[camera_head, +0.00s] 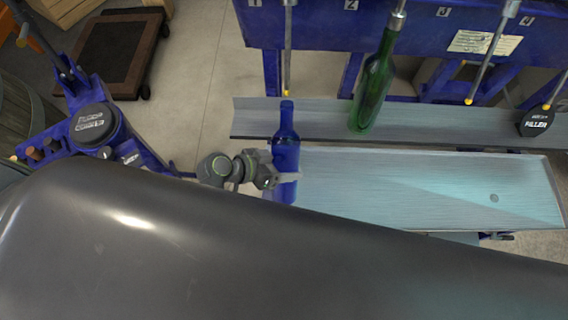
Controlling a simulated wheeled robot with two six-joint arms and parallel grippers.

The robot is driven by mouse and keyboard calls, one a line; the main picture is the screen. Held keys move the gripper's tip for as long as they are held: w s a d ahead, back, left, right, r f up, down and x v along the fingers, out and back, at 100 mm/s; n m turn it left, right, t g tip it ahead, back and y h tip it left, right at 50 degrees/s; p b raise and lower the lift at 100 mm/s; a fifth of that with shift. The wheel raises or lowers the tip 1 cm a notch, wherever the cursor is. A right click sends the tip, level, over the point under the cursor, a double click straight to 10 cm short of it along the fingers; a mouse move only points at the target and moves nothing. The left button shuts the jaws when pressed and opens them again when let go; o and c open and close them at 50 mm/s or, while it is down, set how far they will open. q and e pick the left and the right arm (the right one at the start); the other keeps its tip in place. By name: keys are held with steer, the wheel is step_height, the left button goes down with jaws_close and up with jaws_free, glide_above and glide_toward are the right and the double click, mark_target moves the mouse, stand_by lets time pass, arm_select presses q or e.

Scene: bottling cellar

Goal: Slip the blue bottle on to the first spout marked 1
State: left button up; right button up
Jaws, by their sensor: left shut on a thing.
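The blue bottle (286,150) looks upright in front of the filler, at the left end of the steel tray. My left gripper (283,178) is shut on its body, low down. The first spout (288,50), under the mark 1 (255,3), hangs down from the blue filler beam. Its yellow tip shows just above the bottle's mouth in the picture, with a small gap between them. I cannot tell from this one view whether they line up in depth. My right gripper is not in view.
A green bottle (373,90) hangs on the spout marked 2, to the right. Spouts 3 (485,70) and 4 (556,85) are bare. The steel tray (420,185) is largely clear. A blue stand (135,150) with a dark round cap is at the left.

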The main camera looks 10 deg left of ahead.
arm_select(q)
steer(key=shift+w+r, duration=0.2)
steer(key=shift+r, duration=0.2)
steer(key=shift+f, duration=0.1)
steer(key=shift+a, duration=0.1)
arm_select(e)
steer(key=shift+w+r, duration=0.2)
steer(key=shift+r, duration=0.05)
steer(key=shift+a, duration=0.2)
arm_select(q)
steer(key=shift+p, duration=0.45)
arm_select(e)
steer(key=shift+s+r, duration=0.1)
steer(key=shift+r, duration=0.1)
